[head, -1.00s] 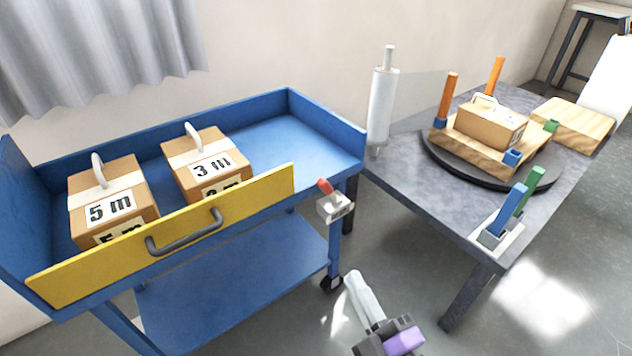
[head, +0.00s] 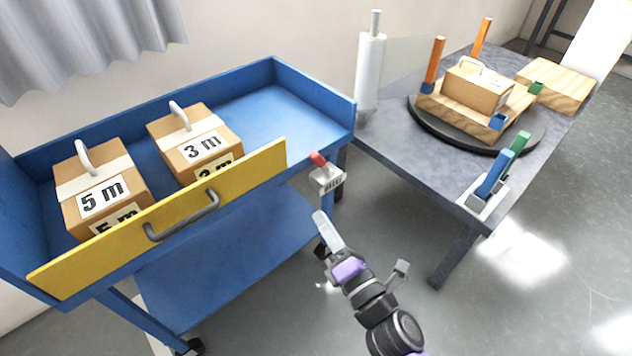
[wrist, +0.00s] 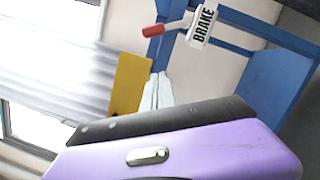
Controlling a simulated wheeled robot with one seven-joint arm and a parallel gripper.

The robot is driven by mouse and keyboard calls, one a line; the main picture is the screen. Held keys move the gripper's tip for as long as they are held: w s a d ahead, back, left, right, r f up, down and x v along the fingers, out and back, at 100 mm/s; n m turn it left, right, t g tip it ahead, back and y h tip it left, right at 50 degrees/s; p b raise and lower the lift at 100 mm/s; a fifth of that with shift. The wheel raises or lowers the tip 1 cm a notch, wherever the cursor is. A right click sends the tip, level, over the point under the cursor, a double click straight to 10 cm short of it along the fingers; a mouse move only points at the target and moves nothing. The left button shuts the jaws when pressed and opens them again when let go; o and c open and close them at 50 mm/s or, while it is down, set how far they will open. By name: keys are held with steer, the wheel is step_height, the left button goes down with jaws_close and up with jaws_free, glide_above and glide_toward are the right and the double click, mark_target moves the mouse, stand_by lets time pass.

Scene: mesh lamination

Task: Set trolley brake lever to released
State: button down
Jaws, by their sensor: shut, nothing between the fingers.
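The trolley brake lever has a red grip (head: 317,158) on a white mount at the right front corner of the blue trolley (head: 285,210). In the wrist view the red grip (wrist: 153,31) points left from a white plate marked BRAKE (wrist: 203,25). My gripper (head: 320,216) is shut and empty, just below and in front of the lever in the head view. Its pale fingers (wrist: 157,92) show below the red grip in the wrist view, apart from it.
The trolley's yellow drop panel (head: 170,222) with a grey handle is at its front. Two boxes, 5 m (head: 102,187) and 3 m (head: 195,142), stand in the trolley. A grey table (head: 400,150) with a turntable (head: 425,125) stands to the right. Floor between is open.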

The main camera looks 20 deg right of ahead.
mark_target(321, 162)
steer(key=w, duration=0.3)
steer(key=w+r, duration=0.1)
steer(key=w, duration=0.2)
steer(key=w+a, duration=0.1)
steer(key=w, duration=0.2)
steer(key=shift+w+r+p, duration=0.25)
steer(key=shift+w+p, duration=0.15)
steer(key=shift+w+d+r+p, duration=0.15)
steer(key=shift+d+r+p, duration=0.15)
steer(key=shift+d+p, duration=0.3)
steer(key=shift+w+d+r+p, duration=0.2)
steer(key=shift+d+r+p, duration=0.1)
steer(key=shift+d+p, duration=0.3)
steer(key=shift+w+d+r+p, duration=0.15)
steer(key=shift+d+r+p, duration=0.15)
steer(key=shift+d+p, duration=0.25)
steer(key=shift+r, duration=0.1)
